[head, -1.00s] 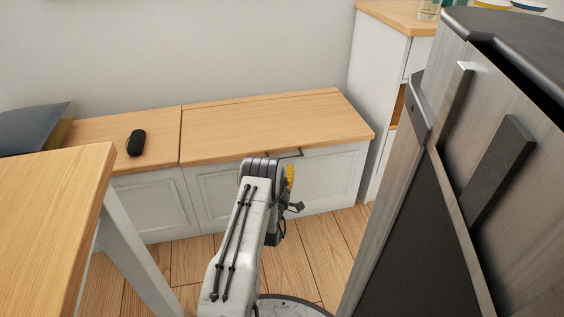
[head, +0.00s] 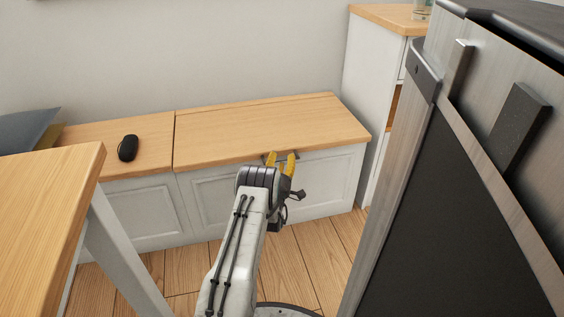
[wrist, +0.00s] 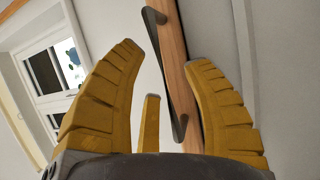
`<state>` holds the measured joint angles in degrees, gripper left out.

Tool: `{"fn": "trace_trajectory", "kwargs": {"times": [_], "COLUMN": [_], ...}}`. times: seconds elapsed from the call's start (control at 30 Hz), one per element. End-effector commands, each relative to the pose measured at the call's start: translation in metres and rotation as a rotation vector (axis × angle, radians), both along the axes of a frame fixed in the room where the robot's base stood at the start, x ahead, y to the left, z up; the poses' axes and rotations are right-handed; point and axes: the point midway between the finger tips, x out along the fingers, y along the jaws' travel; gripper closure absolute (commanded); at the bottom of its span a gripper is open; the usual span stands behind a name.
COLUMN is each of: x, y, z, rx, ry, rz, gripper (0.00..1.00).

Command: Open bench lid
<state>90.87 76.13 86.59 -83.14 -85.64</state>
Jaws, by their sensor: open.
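The bench lid (head: 255,125) is a wooden panel on the right part of the white bench, and it lies flat and closed. Its dark bar handle (wrist: 165,75) is on the wooden front edge of the lid, seen large in the wrist view. My gripper (head: 281,158) has yellow fingers and is at the lid's front edge by the handle. In the wrist view my gripper (wrist: 165,55) is open, with the handle between the spread fingertips. I cannot tell whether they touch it. In the head view the handle is mostly hidden behind the fingers.
A black object (head: 128,148) lies on the bench's left top. A wooden table (head: 45,200) stands at the left front. A tall dark-panelled appliance (head: 455,190) is close on the right. A white cabinet (head: 372,75) stands at the bench's right end. Floor shows between.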

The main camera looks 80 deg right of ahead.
Motion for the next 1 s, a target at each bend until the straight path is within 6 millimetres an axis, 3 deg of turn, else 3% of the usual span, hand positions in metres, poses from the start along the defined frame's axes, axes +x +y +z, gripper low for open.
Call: {"fn": "trace_trajectory", "kwargs": {"times": [0.2, 0.73, 1.0], "x": [0.0, 0.0001, 0.0003], "y": [0.0, 0.0002, 0.0004], "z": [0.0002, -0.0003, -0.0001], "rx": [0.0, 0.001, 0.002], "ry": [0.0, 0.0, -0.001], "rz": [0.0, 0.0, 0.0], "gripper": [0.53, 1.0, 1.0]}}
